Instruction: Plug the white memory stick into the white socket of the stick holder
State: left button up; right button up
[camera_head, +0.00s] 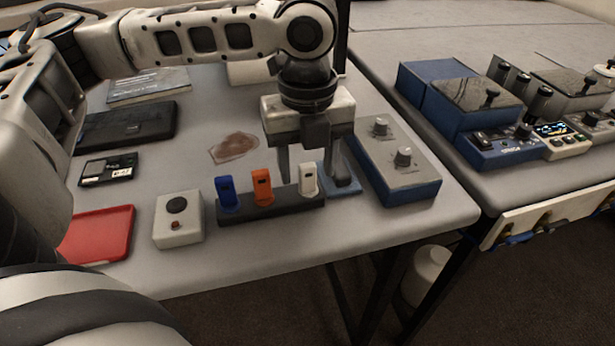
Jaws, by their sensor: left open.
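The stick holder (275,208) is a dark bar near the front edge of the table. Blue (227,192), orange (262,186) and white (308,179) upright pieces stand along it from left to right. The white piece is at the right end; I cannot tell whether it is the memory stick seated in its socket or part of the socket. My left gripper (313,174) points down just behind and above the white piece, its fingers apart on either side of it in the picture. I cannot tell if they touch it. My right gripper is not in view.
A blue-sided box with knobs (408,185) stands close to the right of the gripper, beside a flat blue pad (345,187). A white button box (178,222) and red tray (98,236) are at left.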

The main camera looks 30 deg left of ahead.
pick_arm(q)
jog(key=shift+f, duration=0.6)
jog(key=c, duration=1)
jog(key=shift+r, duration=0.45)
notch_tip(320, 180, up, 2)
jog(key=shift+r+p, duration=0.2)
jog(key=shift+p, duration=0.1)
jog(key=s+d+r, duration=0.1)
jog(key=s+r, duration=0.2)
jog(key=s, duration=0.1)
jog(key=s+d+r+p, duration=0.1)
jog(key=s+r, duration=0.2)
jog(key=s, duration=0.2)
jog(key=s+d+r, duration=0.1)
jog(key=s+r, duration=0.2)
jog(key=s, duration=0.1)
jog(key=shift+s+d+r+p, duration=0.15)
jog(key=shift+s+r+p, duration=0.2)
jog(key=shift+r+p, duration=0.05)
